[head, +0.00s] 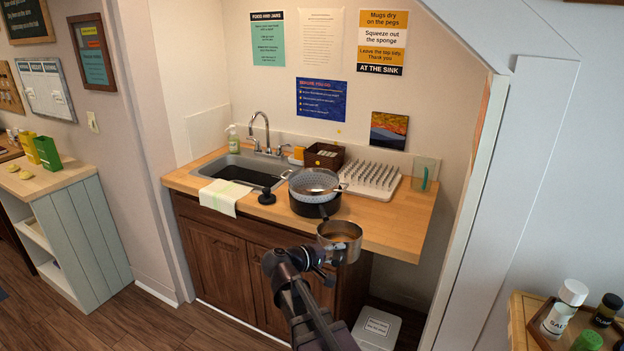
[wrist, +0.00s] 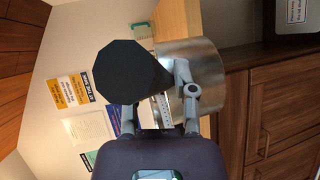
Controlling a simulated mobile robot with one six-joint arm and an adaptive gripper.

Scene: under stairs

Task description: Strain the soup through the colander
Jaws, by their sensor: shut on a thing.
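My gripper (head: 328,262) is shut on the dark handle of a metal saucepan (head: 341,238), in front of the counter's front edge. Something brownish shows inside the saucepan, which looks close to upright. In the wrist view the handle (wrist: 125,80) sits between the fingers of my gripper (wrist: 158,104), and the saucepan's metal side (wrist: 205,75) is behind it. A metal colander (head: 314,182) rests in the top of a dark pot (head: 315,206) on the counter, behind and a little left of the saucepan. The pot's inside is hidden.
A sink (head: 238,170) with a tap and a draped towel (head: 225,196) is left of the pot. A black stopper-like object (head: 266,197) stands between them. A pegged drying rack (head: 372,178) and brown box (head: 324,156) are behind. The counter's right end (head: 405,222) is clear.

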